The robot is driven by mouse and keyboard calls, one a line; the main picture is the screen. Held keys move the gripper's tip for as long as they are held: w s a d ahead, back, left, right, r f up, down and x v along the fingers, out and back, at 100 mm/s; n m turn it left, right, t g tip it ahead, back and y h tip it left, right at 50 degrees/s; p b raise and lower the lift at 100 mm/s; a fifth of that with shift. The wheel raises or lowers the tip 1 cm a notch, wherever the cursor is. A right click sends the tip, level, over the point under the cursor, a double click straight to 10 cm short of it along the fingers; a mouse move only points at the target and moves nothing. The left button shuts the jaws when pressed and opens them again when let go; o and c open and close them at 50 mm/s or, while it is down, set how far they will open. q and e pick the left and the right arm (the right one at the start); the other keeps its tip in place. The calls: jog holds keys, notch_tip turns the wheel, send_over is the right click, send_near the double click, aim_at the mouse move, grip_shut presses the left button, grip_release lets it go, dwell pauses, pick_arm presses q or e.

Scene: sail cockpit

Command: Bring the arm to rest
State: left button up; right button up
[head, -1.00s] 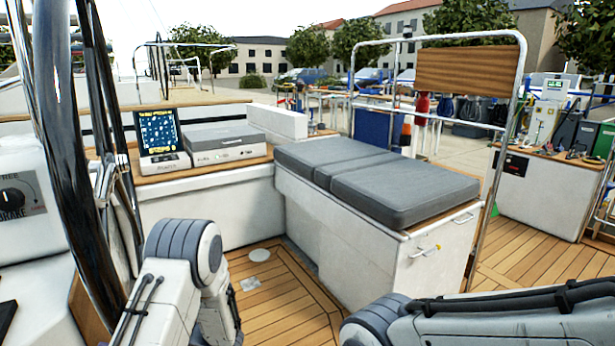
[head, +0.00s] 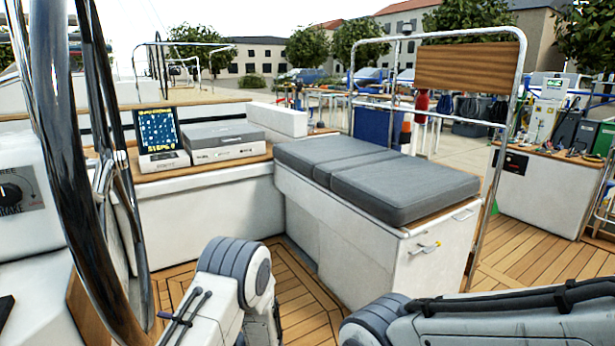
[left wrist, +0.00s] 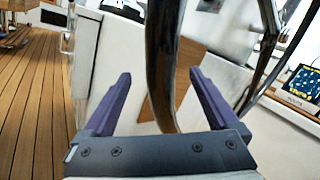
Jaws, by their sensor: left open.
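My left arm (head: 225,285) comes up from the bottom of the head view, its gripper out of sight there. In the left wrist view my left gripper (left wrist: 158,82) is open. Its two purple fingers stand apart, and the dark wheel rim passes through the picture between them. I cannot tell how far the rim is from the fingers. My right arm (head: 470,315) lies across the lower right of the head view, its gripper out of frame.
The steering wheel (head: 75,160) rises on the left beside a white pedestal (head: 22,235). A chart display (head: 158,132) and grey case (head: 225,140) stand on the ledge. A grey-cushioned bench (head: 400,187) fills the middle. The plank deck (head: 305,318) is open in front.

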aim_at(119, 297)
pick_arm(q)
jog(key=a, duration=0.5)
jog(key=a+r+b, duration=0.1)
jog(key=a, duration=0.2)
jog(key=shift+w+a+r, duration=0.1)
jog(key=shift+w+a, duration=0.05)
jog(key=shift+a, duration=0.05)
jog(key=s+r+p, duration=0.1)
jog(key=r+p, duration=0.2)
jog(key=r, duration=0.1)
jog(key=r+m+h+p, duration=0.1)
jog(key=r+p, duration=0.3)
jog(key=s+d+r+m+p, duration=0.1)
jog(key=r+p, duration=0.3)
jog(key=shift+s+d+r, duration=0.1)
jog(key=shift+s+r, duration=0.05)
jog(key=shift+s, duration=0.2)
